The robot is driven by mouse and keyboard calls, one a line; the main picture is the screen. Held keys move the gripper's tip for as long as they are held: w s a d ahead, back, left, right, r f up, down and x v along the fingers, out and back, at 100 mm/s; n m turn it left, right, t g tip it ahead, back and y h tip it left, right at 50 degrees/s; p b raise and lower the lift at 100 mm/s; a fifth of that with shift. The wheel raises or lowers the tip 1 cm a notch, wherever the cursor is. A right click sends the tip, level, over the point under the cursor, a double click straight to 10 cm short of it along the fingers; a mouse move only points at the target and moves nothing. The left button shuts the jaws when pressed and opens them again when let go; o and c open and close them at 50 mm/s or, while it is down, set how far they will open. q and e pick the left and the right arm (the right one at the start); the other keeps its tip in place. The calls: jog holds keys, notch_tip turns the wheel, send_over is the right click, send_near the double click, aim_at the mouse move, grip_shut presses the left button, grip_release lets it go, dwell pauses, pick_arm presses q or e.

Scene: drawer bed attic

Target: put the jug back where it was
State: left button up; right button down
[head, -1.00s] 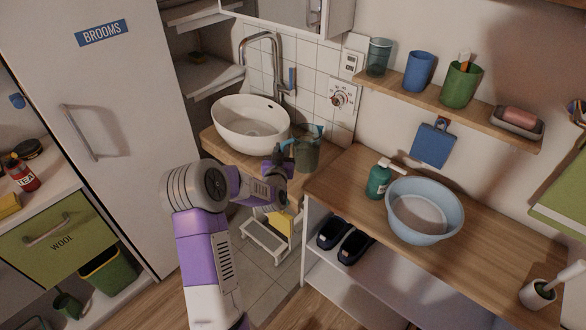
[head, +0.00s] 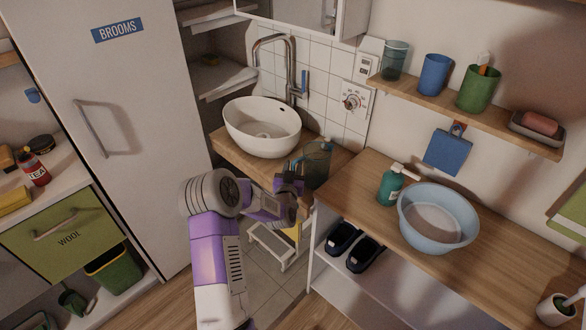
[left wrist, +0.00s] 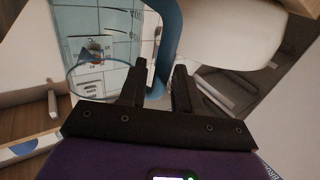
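The jug (head: 319,162), clear with a blue rim and handle, stands upright on the wooden washstand top, right of the white basin. In the left wrist view the jug (left wrist: 105,22) fills the upper left, with measuring marks on its wall. Its blue handle (left wrist: 170,45) runs down between my fingers. My left gripper (head: 293,174) is at the jug's near left side. Its fingers (left wrist: 159,75) are apart, with a visible gap beside the handle, so it looks open around the handle. The contact points are partly hidden in the head view. My right gripper is out of view.
The white basin (head: 262,127) and tap (head: 288,62) are left of the jug. A soap dispenser (head: 391,186) and blue washbowl (head: 438,218) stand on the right counter (head: 350,180). A shelf (head: 450,108) with cups hangs above. A step stool (head: 270,245) is below.

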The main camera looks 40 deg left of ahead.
pick_arm(q)
jog(key=shift+o, duration=1.1)
